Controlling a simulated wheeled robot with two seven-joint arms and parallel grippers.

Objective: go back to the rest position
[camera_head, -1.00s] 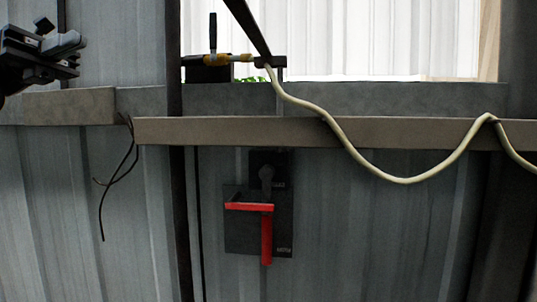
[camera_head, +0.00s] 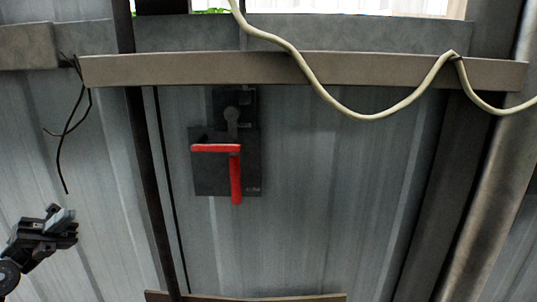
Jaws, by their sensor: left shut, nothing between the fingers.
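My left gripper (camera_head: 66,222) shows at the lower left of the head view, dark, with its fingers shut and nothing in them. It is in front of the grey corrugated metal wall, apart from everything around it. It is to the left of and lower than the red handle (camera_head: 235,175) on the dark switch plate (camera_head: 212,176). My right gripper is not in view.
A metal rail (camera_head: 200,69) runs across the upper part, with a pale cable (camera_head: 350,112) looped over it. Thin black wires (camera_head: 62,150) hang at its left end. A lower ledge (camera_head: 245,297) shows at the bottom. A metal post (camera_head: 497,150) stands at the right.

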